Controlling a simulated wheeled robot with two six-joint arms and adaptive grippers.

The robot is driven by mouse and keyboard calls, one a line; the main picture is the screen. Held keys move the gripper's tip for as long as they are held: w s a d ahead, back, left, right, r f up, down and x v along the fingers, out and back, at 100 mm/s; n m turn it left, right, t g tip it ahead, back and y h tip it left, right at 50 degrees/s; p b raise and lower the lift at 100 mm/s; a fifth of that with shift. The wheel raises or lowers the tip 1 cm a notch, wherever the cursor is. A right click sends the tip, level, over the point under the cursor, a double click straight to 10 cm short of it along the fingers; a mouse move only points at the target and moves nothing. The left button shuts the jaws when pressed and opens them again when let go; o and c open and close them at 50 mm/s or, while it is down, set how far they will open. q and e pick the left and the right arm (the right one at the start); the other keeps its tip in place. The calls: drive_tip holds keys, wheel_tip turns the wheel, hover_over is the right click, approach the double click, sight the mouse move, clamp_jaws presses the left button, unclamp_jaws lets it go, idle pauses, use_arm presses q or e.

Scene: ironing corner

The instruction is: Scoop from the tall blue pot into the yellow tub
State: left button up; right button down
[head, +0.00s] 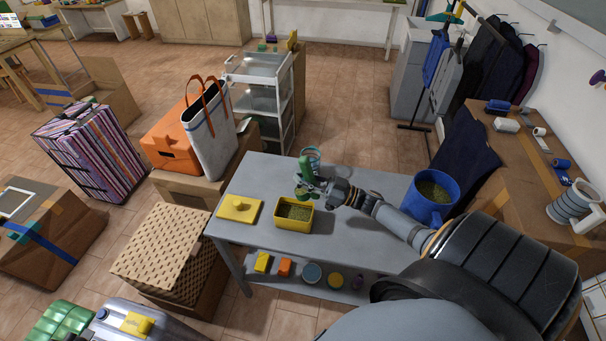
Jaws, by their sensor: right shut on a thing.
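The tall blue pot (422,211) stands at the right end of the grey table and holds green granular stuff. The yellow tub (293,225) stands open near the table's front edge, with similar green stuff inside. My right gripper (314,184) is shut on a green scoop (305,168), just behind and slightly right of the tub. The scoop's handle points up and its small cup is low, near the tub's back right corner. I cannot tell what the cup holds. My left gripper is not in view.
A yellow lid with a knob (239,207) lies left of the tub. A white trolley (259,82) stands behind.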

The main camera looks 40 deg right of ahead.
sight(297, 189)
drive_tip(key=f+b, duration=0.2)
drive_tip(key=f+g+b, duration=0.1)
drive_tip(key=shift+w+a+f+h, duration=0.2)
drive_tip(key=shift+w+a+h, duration=0.05)
drive_tip(key=shift+h, duration=0.15)
drive_tip(key=f, duration=0.1)
drive_tip(key=b, duration=0.1)
drive_tip(key=f+g+b, duration=0.1)
drive_tip(key=shift+w+a+f+h, duration=0.2)
drive_tip(key=shift+w+f+h, duration=0.1)
drive_tip(key=shift+f+h, duration=0.1)
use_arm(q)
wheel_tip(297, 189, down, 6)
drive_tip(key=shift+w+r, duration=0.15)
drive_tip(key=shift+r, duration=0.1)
use_arm(e)
drive_tip(key=shift+r, duration=0.15)
drive_tip(key=shift+f, duration=0.3)
